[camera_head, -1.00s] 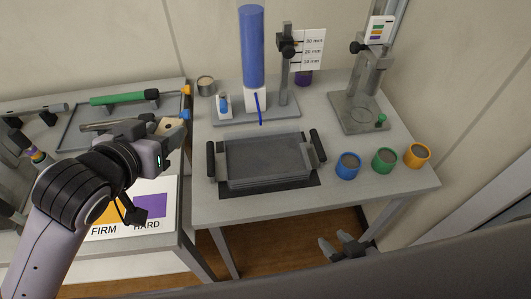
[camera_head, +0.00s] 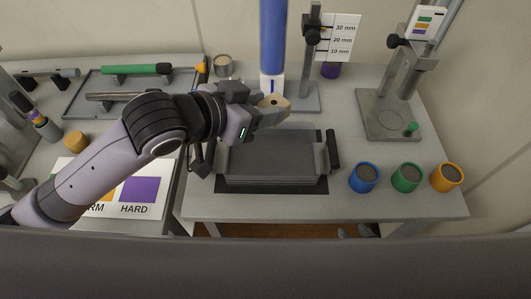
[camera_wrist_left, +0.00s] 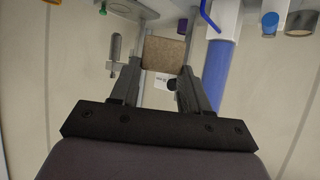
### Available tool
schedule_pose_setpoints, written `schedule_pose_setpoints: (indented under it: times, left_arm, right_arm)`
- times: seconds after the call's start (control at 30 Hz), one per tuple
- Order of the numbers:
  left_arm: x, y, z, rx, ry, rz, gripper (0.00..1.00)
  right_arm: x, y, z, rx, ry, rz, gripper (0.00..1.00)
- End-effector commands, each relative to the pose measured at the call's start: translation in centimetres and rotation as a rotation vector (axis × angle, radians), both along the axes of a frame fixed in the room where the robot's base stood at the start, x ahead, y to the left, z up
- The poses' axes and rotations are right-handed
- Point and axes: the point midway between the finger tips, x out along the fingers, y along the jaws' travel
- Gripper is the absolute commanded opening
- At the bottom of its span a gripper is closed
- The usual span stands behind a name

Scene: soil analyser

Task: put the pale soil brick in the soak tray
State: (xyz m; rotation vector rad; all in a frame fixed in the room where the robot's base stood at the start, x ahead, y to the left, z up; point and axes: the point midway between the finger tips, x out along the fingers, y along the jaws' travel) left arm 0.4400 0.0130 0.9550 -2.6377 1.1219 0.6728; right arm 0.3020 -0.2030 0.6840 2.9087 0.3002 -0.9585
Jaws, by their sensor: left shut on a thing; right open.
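The pale soil brick (camera_head: 273,101) is a tan block with a small dark mark on its top. My left gripper (camera_head: 270,112) is shut on it and holds it above the back edge of the soak tray. In the left wrist view the brick (camera_wrist_left: 165,52) sits between the two fingertips. The soak tray (camera_head: 270,180) is a grey rectangular basin with dark handles, on a black mat; my left arm partly covers its left side. Only the tips of my right gripper (camera_head: 354,231) show, open, low beyond the table's front edge.
A blue column (camera_head: 273,40) stands close behind the brick. A stand with a millimetre card (camera_head: 340,37) is to its right. Blue (camera_head: 363,178), green (camera_head: 406,177) and orange (camera_head: 446,177) cups stand right of the tray. A metal press stand (camera_head: 388,118) is at the back right.

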Motion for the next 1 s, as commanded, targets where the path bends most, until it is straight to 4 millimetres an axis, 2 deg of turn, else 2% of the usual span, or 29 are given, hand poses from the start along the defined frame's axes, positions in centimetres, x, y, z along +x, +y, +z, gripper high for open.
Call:
schedule_pose_setpoints:
  times: [0.03, 0.1, 0.3, 0.53, 0.8, 1.0]
  left_arm:
    - [0.0, 0.1, -1.8, 0.002, 0.005, 0.002, 0.1]
    - [-0.1, 0.1, -3.7, 0.003, 0.004, 0.0, 0.1]
    - [0.0, 0.0, -8.2, 0.001, 0.0, 0.001, 0.1]
    - [0.0, 0.0, -10.3, -0.001, -0.002, 0.0, 0.1]
    - [0.0, 0.0, -14.0, 0.0, -0.002, 0.0, 0.1]
    - [0.0, 0.0, -14.2, -0.001, -0.003, 0.0, 0.1]
  right_arm:
    - [0.0, 0.0, -0.5, 0.0, 0.0, 0.0, 0.43]
    - [0.0, 0.0, -0.8, 0.0, 0.0, 0.0, 0.43]
    - [0.0, 0.0, -1.4, 0.001, 0.0, 0.001, 0.43]
    - [0.0, 0.1, -1.7, 0.001, 0.002, 0.0, 0.43]
    - [0.0, 0.1, -2.1, 0.005, 0.003, -0.001, 0.43]
    - [0.2, 0.2, -1.7, 0.009, -0.003, 0.0, 0.43]
